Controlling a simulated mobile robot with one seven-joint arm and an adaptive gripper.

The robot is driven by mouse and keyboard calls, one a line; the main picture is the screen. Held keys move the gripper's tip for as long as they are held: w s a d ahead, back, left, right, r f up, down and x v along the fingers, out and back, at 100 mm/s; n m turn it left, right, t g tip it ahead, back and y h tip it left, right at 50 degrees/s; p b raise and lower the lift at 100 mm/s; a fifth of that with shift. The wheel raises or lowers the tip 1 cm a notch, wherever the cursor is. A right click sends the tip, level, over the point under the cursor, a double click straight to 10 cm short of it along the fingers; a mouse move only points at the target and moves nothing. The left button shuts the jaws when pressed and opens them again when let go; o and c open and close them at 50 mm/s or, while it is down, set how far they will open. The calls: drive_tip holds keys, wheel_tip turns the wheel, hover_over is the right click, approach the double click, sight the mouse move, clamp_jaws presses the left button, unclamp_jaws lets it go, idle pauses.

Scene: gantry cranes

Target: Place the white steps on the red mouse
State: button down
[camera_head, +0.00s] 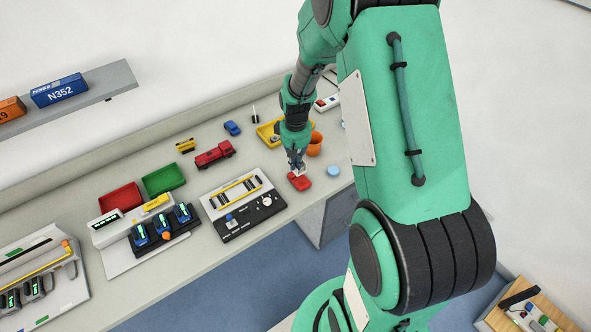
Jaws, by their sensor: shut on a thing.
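The red mouse (300,183) lies on the bench near its front edge, right of the control panel with a dial. My gripper (297,169) points down directly over it. The gripper is shut on a small white thing (299,173), which I take to be the white steps; only a little of it shows between the fingers. The white thing is at the top of the red mouse, and I cannot tell whether they touch.
Left of the mouse stands a control panel (243,205). An orange pot (315,144), a yellow tray (265,134) and a light blue disc (333,171) are close by. A red truck (214,154) and red and green trays (164,179) lie farther left.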

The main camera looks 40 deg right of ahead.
drive_tip(key=shift+f, duration=1.75)
drive_tip(key=shift+f+b, duration=0.15)
drive_tip(key=shift+b, duration=0.15)
drive_tip(key=c, duration=1.9)
unclamp_jaws()
wheel_tip(320, 180, up, 12)
drive_tip(key=p, duration=0.1)
drive_tip(key=shift+r, duration=0.2)
